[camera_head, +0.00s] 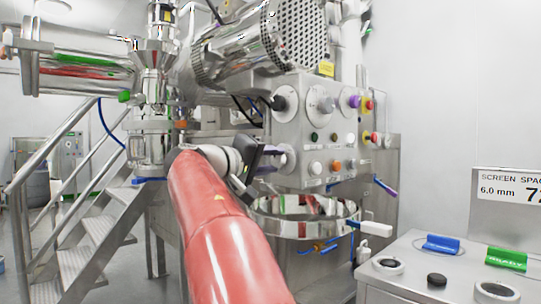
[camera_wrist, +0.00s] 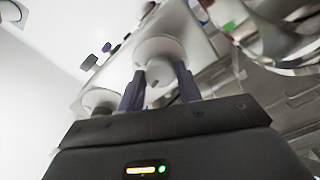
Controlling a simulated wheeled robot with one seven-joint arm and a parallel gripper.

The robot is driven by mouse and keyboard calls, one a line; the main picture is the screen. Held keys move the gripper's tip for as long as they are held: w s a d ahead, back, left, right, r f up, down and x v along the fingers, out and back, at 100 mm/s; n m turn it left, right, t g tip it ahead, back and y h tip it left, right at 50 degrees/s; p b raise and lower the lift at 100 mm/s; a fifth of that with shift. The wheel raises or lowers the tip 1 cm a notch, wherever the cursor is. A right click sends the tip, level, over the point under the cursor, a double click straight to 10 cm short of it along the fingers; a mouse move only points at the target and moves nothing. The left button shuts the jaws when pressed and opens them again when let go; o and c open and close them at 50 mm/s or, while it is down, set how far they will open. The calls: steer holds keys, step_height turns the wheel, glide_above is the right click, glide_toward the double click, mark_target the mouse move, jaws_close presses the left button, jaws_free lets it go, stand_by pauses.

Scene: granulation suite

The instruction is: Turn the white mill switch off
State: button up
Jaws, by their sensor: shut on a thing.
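The white mill switch (camera_wrist: 156,75) shows in the wrist view as a pale knob in front of a round, light plate on the grey control panel. My gripper (camera_wrist: 158,80) has its two dark purple fingers on either side of the knob, shut on it. In the head view my gripper (camera_head: 280,157) is at the lower left of the steel control panel (camera_head: 300,128). There its fingers and black body largely hide the switch, so its setting is hard to read.
The panel carries a black knob (camera_head: 280,102), a white dial (camera_head: 321,103), a purple knob (camera_head: 354,101) and red buttons close by. A steel bowl (camera_head: 305,218) stands below the panel. A bench with a green block (camera_head: 507,259) is at the right, and steel stairs (camera_head: 95,240) at the left.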

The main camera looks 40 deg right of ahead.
steer(key=n+p, duration=0.1)
steer(key=n, duration=0.4)
steer(key=shift+p, duration=0.3)
steer(key=shift+n, duration=0.4)
steer(key=o, duration=1)
steer(key=a+b, duration=0.1)
steer(key=a, duration=0.6)
steer(key=shift+s+a, duration=0.3)
steer(key=shift+a, duration=0.1)
